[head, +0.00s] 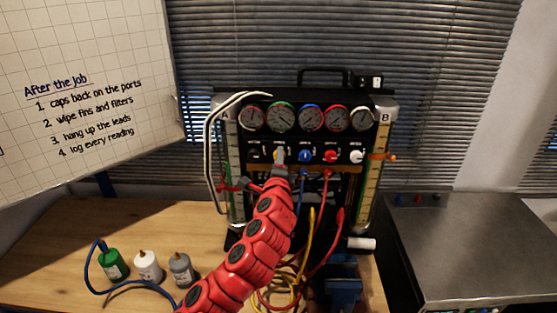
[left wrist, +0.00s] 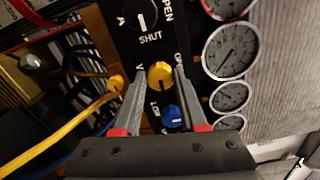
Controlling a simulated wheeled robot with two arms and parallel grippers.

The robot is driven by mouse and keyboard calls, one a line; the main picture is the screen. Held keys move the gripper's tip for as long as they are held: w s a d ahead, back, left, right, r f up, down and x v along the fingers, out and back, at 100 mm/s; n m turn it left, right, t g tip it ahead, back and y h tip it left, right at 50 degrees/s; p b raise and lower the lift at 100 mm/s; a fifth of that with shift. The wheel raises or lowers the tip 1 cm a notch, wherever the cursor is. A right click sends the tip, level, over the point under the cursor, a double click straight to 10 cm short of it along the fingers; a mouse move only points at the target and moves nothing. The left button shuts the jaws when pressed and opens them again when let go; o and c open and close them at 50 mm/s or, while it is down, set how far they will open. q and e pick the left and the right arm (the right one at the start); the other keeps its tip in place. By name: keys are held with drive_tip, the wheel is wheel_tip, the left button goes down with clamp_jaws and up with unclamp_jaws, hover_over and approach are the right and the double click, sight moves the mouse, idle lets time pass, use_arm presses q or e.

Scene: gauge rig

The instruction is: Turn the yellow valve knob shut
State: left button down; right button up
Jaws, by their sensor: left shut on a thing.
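The yellow valve knob (left wrist: 160,75) sits on the black panel of the gauge rig (head: 345,152), in a row with other knobs. My left gripper (left wrist: 160,82) is shut on it, one grey finger on each side. The knob's face shows between the fingertips in the left wrist view. In the head view my left gripper (head: 279,158) is at the panel and mostly hides the knob. My right gripper is in neither view.
A blue knob (head: 305,156), a red knob (head: 331,157) and a white knob (head: 356,156) are to the right. Gauges (head: 311,118) sit above. Yellow and red hoses (head: 310,235) hang below. Small bottles (head: 148,265) stand at the left on the wooden bench (head: 50,235).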

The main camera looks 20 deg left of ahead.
use_arm(q)
drive_tip(key=shift+c, duration=2.2)
unclamp_jaws()
drive_tip(key=shift+s, duration=0.1)
drive_tip(key=p+v, duration=0.8)
drive_tip(key=v, duration=0.9)
drive_tip(key=shift+s+d, duration=0.1)
